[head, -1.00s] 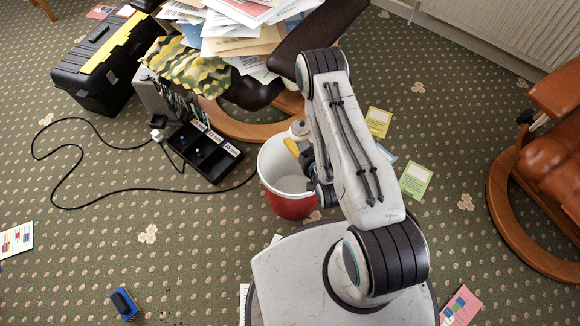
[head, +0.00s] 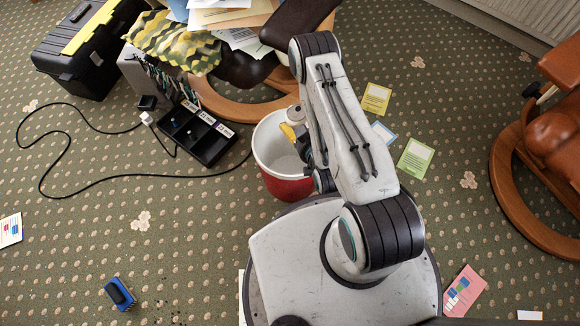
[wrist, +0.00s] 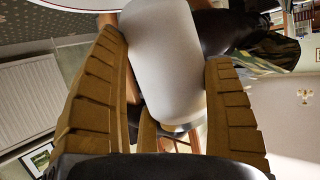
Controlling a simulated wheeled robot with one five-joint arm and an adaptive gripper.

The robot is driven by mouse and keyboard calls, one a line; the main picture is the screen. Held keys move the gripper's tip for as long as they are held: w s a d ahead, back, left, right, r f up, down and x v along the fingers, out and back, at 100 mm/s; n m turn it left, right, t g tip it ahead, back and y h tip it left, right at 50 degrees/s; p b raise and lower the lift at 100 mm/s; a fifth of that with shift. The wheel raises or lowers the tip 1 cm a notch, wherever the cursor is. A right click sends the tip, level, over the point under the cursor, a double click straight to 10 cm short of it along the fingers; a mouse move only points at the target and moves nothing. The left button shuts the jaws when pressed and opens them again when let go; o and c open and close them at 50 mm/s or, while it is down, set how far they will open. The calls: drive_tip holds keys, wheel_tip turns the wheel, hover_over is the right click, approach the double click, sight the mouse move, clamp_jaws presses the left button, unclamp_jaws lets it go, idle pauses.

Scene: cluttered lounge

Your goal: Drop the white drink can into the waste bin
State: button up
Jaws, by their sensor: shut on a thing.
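The white drink can (wrist: 163,60) is between the two tan fingers of my gripper (head: 289,133) in the wrist view. My gripper is shut on it. In the head view the can's pale end shows at the bin's far rim, partly hidden by my arm. The waste bin (head: 272,180) is red outside and white inside, and stands just beyond my base. My gripper is at the bin's far right side, seemingly above the rim; its exact height and whether the can is over the opening are hard to tell.
A black compartment tray (head: 208,152) and a cable (head: 100,184) lie left of the bin. A chair with a wooden ring base (head: 238,112) stands behind it, another chair (head: 548,180) at right. A toolbox (head: 85,60), cards (head: 414,158) and a blue brush (head: 118,293) lie around.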

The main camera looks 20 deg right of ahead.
drive_tip(key=shift+f, duration=0.3)
drive_tip(key=o, duration=1)
drive_tip(key=shift+r, duration=0.1)
